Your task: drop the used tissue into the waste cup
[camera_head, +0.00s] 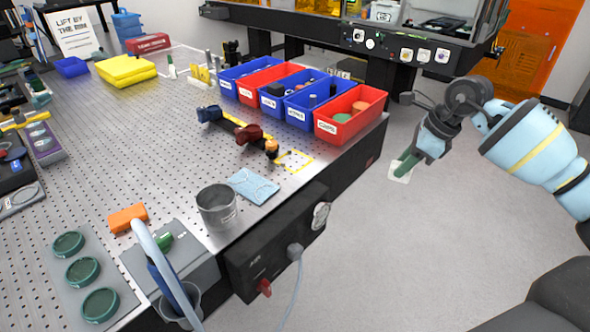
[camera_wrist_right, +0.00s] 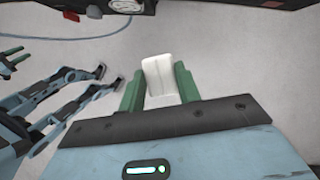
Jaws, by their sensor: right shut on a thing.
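My right gripper (camera_head: 404,166) hangs over the floor to the right of the bench, well apart from the metal cup. Its green fingers are shut on a small white tissue (camera_head: 399,176). The tissue shows between the fingers in the right wrist view (camera_wrist_right: 160,78). A grey metal cup (camera_head: 217,208) with a label, which I take for the waste cup, stands upright near the bench's front edge; the label is too small to read. My left gripper does not show in the head view; green pieces at the wrist view's left edge may be its fingers, state unclear.
A folded blue cloth (camera_head: 253,186) lies right of the cup. Red and blue bins (camera_head: 350,112) line the bench's right side. A grey box with an orange block (camera_head: 128,218) and a pale curved tube (camera_head: 152,245) are left of the cup. The floor under the gripper is clear.

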